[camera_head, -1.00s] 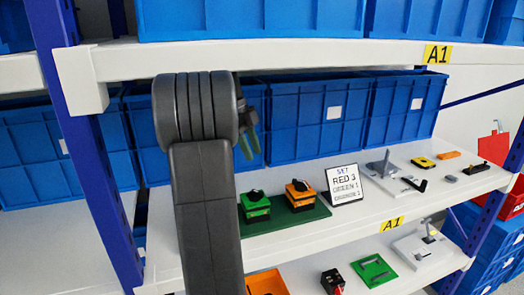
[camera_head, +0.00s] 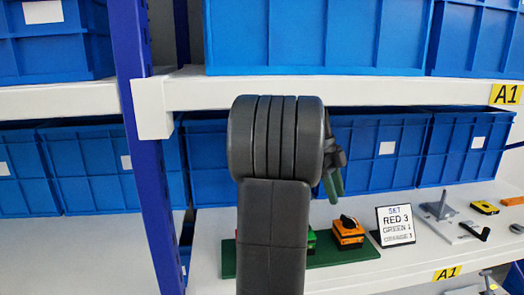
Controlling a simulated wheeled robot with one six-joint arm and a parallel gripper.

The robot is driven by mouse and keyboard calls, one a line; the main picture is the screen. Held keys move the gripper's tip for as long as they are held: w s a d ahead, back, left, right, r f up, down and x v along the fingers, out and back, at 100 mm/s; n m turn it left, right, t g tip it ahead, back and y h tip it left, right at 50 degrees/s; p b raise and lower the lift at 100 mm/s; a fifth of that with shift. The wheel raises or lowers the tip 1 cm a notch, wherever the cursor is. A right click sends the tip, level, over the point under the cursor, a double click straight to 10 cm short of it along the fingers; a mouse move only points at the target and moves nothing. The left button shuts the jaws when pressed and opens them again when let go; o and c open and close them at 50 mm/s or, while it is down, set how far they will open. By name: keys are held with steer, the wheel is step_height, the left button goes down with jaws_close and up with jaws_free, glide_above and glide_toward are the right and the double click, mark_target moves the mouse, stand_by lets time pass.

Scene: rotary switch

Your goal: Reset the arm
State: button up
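My arm stands upright in the middle of the head view and hides part of the shelf. My gripper (camera_head: 334,186) shows only in part, past the right side of the arm's dark top joint, with greenish fingers hanging down. Whether they are apart is not clear. Its tips are above the shelf board, near the switches in the picture. An orange rotary switch (camera_head: 347,233) with a black knob sits on a dark green base (camera_head: 328,257). A green switch (camera_head: 311,240) beside it is mostly hidden by my arm.
Blue bins (camera_head: 375,148) line the back of the shelf, with more above. A blue upright post (camera_head: 145,130) and the white upper shelf edge (camera_head: 330,93) are close to my arm. A grey lever device (camera_head: 440,210) and small yellow and orange parts stand at right.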

mark_target(345, 216)
steer(key=d+f, duration=0.1)
steer(key=s+d+f, duration=0.1)
steer(key=f, duration=0.1)
steer(key=s+d+f, duration=0.1)
steer(key=shift+s+f, duration=0.15)
steer(key=shift+f, duration=0.2)
steer(key=shift+a+r, duration=0.1)
